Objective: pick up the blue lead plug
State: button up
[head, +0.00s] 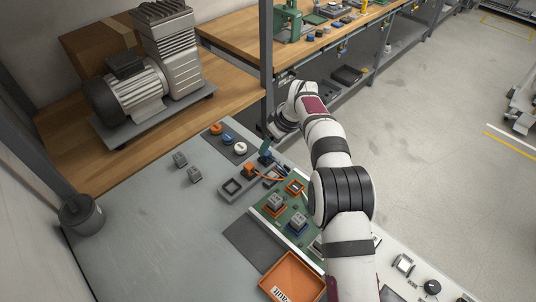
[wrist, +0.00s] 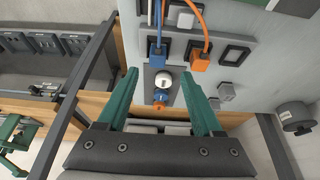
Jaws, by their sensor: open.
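The blue lead plug (wrist: 157,54) shows in the wrist view at the top centre, with a blue lead running up from it. It sits at the left dark part of a grey fixture. My gripper (wrist: 161,76) is open, with its two green fingers spread and nothing between the tips that I can see held. The plug lies just beyond the fingertips, between their lines. In the head view my gripper (head: 266,148) is low over the bench beside the fixture, and the plug is hard to make out there. An orange lead plug (wrist: 199,62) stands to the right of the blue one.
White, blue and orange round caps (head: 228,139) lie in a row on a grey strip near the gripper. An empty square frame (head: 232,187) and a green board (head: 272,215) are close by. A compressor (head: 140,85) stands on the wooden bench. The grey bench top at left is mostly clear.

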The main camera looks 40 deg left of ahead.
aim_at(267, 152)
jog(key=x, duration=0.6)
jog(key=shift+w+d, duration=0.1)
jog(key=shift+w, duration=0.1)
grip_shut()
